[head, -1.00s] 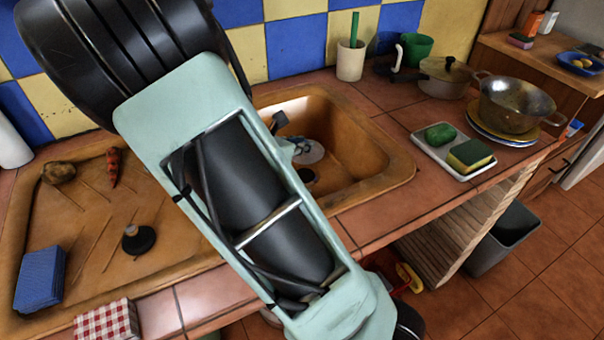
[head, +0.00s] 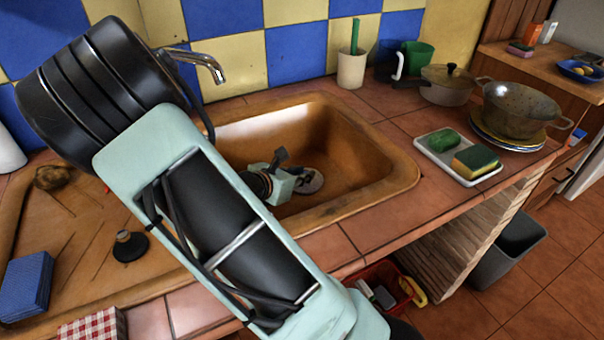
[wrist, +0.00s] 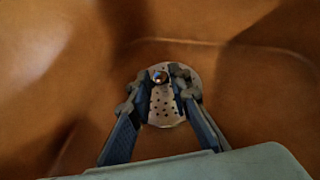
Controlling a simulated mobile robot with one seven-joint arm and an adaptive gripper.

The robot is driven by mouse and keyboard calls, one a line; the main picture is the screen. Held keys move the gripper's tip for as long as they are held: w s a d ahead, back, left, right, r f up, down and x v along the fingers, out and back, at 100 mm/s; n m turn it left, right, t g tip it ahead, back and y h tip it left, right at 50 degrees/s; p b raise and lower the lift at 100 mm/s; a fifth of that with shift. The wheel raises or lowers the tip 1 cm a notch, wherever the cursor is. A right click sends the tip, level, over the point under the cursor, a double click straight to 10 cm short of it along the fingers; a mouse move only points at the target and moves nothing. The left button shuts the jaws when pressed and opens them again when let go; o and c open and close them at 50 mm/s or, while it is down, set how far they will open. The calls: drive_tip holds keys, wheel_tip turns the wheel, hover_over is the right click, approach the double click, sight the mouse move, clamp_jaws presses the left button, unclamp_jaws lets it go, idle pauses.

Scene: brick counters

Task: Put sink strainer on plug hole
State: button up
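The sink strainer (head: 311,181) is a round, pale metal disc. In the wrist view the strainer (wrist: 166,105) shows many small holes and a shiny central knob. My gripper (head: 296,178) is low inside the brown sink basin. In the wrist view my gripper's fingers (wrist: 161,77) converge on either side of the knob and appear shut on it, though contact is hard to make out. The strainer is at the basin floor where the plug hole lies. The plug hole is hidden, and I cannot tell whether the strainer is seated.
Basin walls (head: 375,165) surround my gripper, and a faucet (head: 209,66) stands behind. A black stopper (head: 130,246) and blue block (head: 27,284) lie on the drainboard. A tray (head: 489,180) with two sponges and a colander (head: 519,108) stand right of the sink.

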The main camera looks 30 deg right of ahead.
drive_tip(key=shift+o, duration=1.4)
drive_tip(key=shift+r, duration=0.15)
drive_tip(key=p+v, duration=0.2)
drive_tip(key=v, duration=0.4)
drive_tip(key=shift+a+r, duration=0.15)
drive_tip(key=shift+s+a+r+p, duration=0.2)
drive_tip(key=shift+s+a+p, duration=0.1)
drive_tip(key=shift+a, duration=0.2)
